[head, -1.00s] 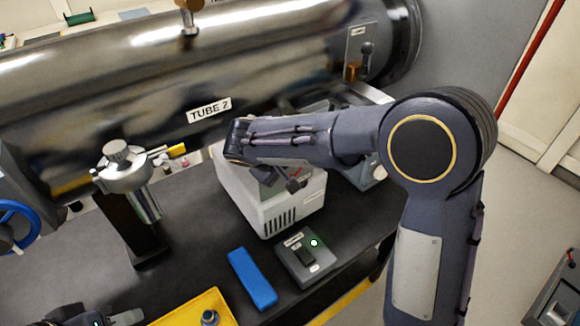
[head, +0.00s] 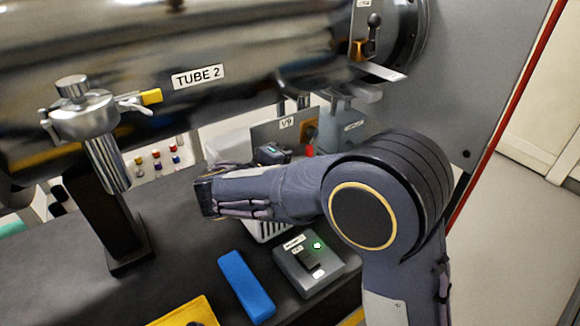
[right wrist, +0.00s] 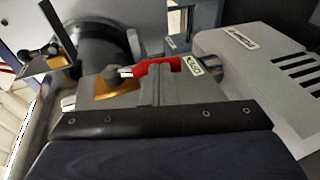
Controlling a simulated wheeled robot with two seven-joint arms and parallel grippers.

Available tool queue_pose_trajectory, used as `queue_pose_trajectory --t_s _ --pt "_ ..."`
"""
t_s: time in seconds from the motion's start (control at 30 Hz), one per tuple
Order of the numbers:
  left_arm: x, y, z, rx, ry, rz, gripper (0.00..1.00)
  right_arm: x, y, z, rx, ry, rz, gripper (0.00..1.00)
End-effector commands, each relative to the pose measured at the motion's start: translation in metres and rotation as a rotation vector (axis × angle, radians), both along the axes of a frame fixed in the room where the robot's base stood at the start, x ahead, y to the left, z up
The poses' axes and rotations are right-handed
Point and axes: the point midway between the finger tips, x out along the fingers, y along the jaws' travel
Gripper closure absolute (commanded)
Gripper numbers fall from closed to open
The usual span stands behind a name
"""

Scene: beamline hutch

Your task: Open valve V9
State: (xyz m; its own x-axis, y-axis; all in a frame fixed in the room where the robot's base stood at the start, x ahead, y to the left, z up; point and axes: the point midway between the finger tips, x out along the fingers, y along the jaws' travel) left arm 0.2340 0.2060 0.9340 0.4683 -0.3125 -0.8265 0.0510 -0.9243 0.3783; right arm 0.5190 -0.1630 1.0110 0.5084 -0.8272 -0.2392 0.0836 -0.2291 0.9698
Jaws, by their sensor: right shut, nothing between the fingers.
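In the head view a grey plate marked V9 (head: 287,123) stands behind my right forearm, with an orange block (head: 309,132) and a bit of red (head: 309,151) at its right side. My right gripper's dark body (head: 270,153) shows just below this plate; its fingers are hidden there. In the right wrist view a red lever handle (right wrist: 157,66) lies just beyond my shut, empty right fingers (right wrist: 157,84). I cannot tell whether they touch it. A small label (right wrist: 195,67) sits at the handle's right and an orange part (right wrist: 118,88) at its left. My left gripper is out of view.
The steel TUBE 2 (head: 215,55) runs above the bench. A pale vented box (right wrist: 275,75) stands right of the lever in the wrist view. A switch box (head: 310,268) with a green light and a blue bar (head: 246,284) lie in front of my forearm. A clamp post (head: 105,175) stands left.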

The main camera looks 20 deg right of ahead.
Motion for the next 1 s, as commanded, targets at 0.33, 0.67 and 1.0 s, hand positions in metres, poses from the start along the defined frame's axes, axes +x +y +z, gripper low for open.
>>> queue_pose_trajectory --t_s 0.33,0.67,1.0 --pt "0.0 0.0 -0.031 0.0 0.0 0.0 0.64 0.004 -0.011 -0.011 -0.133 -0.05 -0.002 1.0" --pt "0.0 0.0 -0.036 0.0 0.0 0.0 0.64 0.005 -0.015 -0.013 -0.131 -0.048 -0.002 1.0" --pt "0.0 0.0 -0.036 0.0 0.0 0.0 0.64 0.005 -0.016 -0.013 -0.131 -0.047 -0.003 1.0"
